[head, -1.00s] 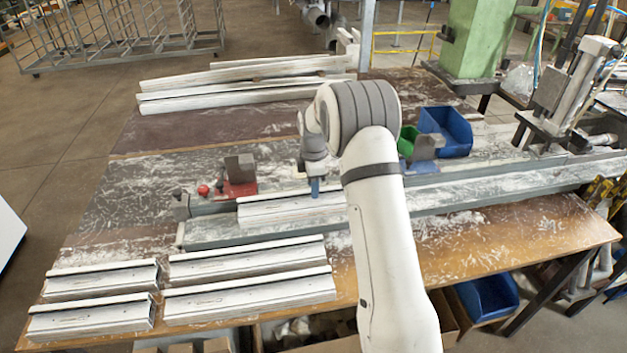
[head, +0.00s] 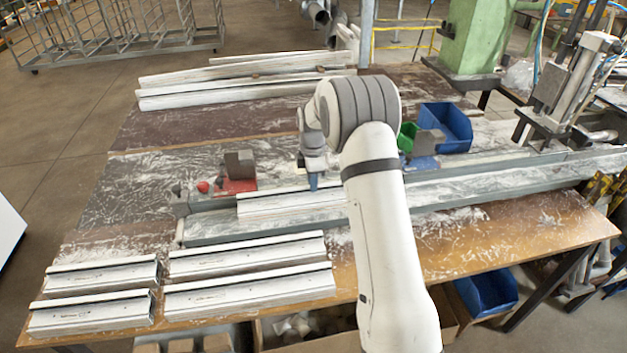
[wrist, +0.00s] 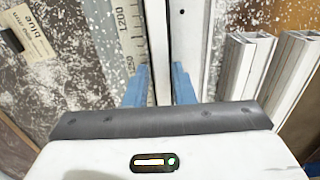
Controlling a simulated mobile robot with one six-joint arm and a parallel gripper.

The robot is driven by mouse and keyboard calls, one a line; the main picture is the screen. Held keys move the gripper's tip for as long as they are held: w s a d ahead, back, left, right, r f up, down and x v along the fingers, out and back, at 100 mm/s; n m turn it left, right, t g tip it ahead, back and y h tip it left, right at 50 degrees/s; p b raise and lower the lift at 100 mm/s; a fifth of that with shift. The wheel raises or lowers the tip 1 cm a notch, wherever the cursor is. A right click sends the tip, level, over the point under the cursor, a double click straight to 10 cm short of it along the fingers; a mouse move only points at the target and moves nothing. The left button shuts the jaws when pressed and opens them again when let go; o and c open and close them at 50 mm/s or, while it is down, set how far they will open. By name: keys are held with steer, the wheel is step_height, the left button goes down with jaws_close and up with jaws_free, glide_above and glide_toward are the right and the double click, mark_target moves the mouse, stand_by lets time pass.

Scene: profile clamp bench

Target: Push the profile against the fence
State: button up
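The profile (head: 285,206), a pale grooved bar, lies along the grey channel on the bench in the head view. A grey fence rail (head: 213,203) runs along its far side. My gripper (head: 313,183) points down at the profile's far upper edge. In the wrist view my two blue fingers (wrist: 160,86) stand a little apart, one on each side of a narrow pale strip (wrist: 158,40). I cannot tell whether they touch it. My arm hides the profile's right end, and any gap to the fence is not clear.
Several cut profiles (head: 248,292) lie at the bench's front left. Long bars (head: 240,93) lie at the back. A red clamp (head: 238,172) stands left of my gripper, beyond the rail. Blue (head: 446,128) and green (head: 407,137) bins stand to the right.

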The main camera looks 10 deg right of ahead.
steer(key=o, duration=0.4)
steer(key=shift+r, duration=0.1)
step_height(320, 180, up, 7)
steer(key=shift+r+b, duration=0.2)
steer(key=shift+b, duration=0.65)
steer(key=shift+r, duration=0.15)
